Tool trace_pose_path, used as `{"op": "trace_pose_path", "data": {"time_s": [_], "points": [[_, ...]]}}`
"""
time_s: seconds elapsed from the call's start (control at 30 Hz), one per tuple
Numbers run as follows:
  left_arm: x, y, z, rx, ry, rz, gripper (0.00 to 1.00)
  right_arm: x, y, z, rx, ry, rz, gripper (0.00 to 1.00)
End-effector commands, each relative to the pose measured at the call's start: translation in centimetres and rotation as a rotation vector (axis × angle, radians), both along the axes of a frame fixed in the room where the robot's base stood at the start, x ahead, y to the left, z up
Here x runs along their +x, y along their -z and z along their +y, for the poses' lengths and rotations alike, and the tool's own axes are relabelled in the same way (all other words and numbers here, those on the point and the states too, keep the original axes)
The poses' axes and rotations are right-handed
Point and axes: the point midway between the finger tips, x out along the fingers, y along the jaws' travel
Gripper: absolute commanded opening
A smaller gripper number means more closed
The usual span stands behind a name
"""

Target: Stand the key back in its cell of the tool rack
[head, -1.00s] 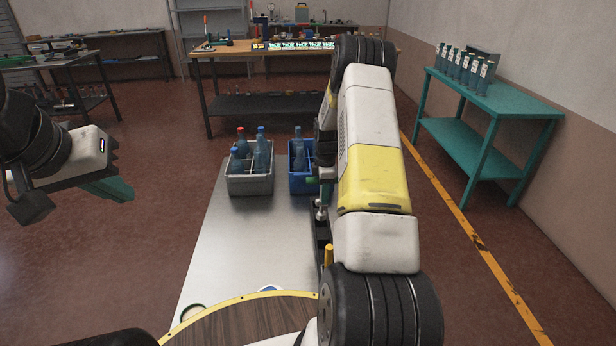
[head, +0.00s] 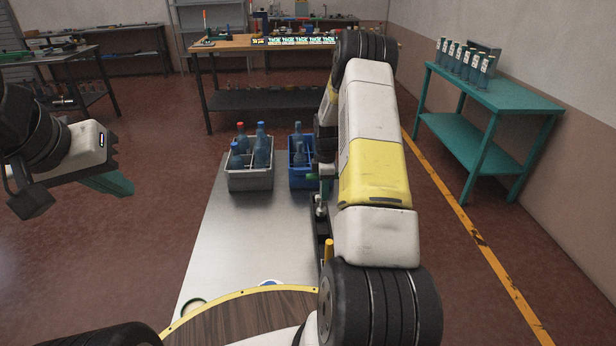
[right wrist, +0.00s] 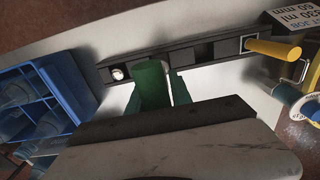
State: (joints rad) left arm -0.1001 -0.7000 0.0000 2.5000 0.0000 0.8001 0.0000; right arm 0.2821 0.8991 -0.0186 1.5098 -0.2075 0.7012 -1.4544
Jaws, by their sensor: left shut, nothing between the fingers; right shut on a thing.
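In the right wrist view the dark tool rack (right wrist: 205,50) runs across the top; it also shows in the head view (head: 321,228). It holds a round silver-topped tool (right wrist: 118,74) at the left and a yellow-handled tool (right wrist: 272,48) at the right, with open dark cells between. My right gripper (right wrist: 162,88) is shut on a green cylindrical part, which I take for the key (right wrist: 150,84), in front of the rack. Its lower end is hidden, so I cannot tell whether it touches a cell. My left gripper (head: 112,184) is shut and empty, off the table's left side.
A grey crate (head: 250,183) and a blue crate (head: 302,182) with bottles stand at the table's (head: 235,240) far end. The blue one is left of the rack in the wrist view. The table's left middle is clear.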

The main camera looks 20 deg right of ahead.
Motion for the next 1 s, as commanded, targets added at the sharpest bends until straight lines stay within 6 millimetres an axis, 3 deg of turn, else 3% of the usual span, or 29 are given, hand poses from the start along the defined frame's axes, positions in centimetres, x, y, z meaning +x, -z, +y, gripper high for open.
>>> {"op": "trace_pose_path", "data": {"time_s": [1.0], "points": [[0.0,0.0,0.0,0.0,0.0,0.0,0.0,0.04,0.95,0.01,0.0,0.0,-0.001,0.0]]}}
